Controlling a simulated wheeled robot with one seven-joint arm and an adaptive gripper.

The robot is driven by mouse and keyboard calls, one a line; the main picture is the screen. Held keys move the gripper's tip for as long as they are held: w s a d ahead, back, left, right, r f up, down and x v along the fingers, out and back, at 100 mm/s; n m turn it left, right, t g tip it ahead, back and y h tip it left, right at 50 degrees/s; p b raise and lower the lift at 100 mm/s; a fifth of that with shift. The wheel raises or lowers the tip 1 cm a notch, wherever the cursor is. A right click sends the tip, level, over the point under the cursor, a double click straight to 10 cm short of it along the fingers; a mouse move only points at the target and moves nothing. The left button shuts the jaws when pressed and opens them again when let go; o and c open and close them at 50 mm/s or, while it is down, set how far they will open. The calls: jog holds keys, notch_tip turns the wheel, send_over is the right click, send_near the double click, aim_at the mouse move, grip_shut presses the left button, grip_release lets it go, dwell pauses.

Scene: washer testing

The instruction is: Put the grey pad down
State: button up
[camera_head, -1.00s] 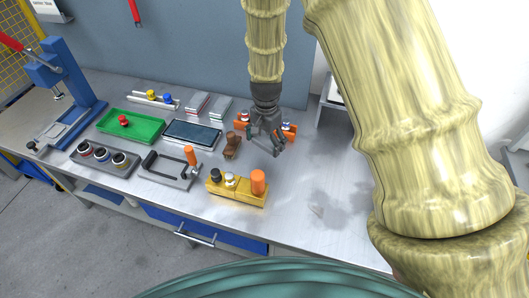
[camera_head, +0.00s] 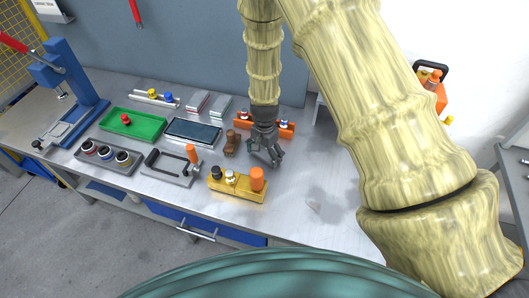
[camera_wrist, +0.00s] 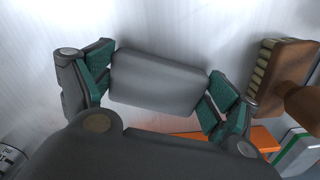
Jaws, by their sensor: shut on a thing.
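My gripper (camera_head: 266,154) is low over the steel table, right of the brown brush and in front of the orange holder. The wrist view shows the grey pad (camera_wrist: 158,78), a flat rectangle with rounded corners. Both green-lined fingers of my gripper (camera_wrist: 157,84) are shut on its two short ends. The bright table surface lies behind the pad. I cannot tell whether the pad touches it. In the head view the pad is too small and hidden to make out.
The brown brush (camera_head: 231,143) is close on the left; it also shows in the wrist view (camera_wrist: 287,76). The orange holder (camera_head: 286,130) is behind. A yellow block (camera_head: 238,186) with knobs stands in front. The table (camera_head: 325,165) is mostly clear to the right.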

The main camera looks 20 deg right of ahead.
aim_at(264, 153)
jog(key=shift+f, duration=0.15)
jog(key=o, duration=0.9)
jog(key=shift+o, duration=0.2)
jog(key=shift+r, duration=0.25)
notch_tip(264, 153, up, 12)
jog(key=b, duration=0.4)
jog(key=shift+b, duration=0.3)
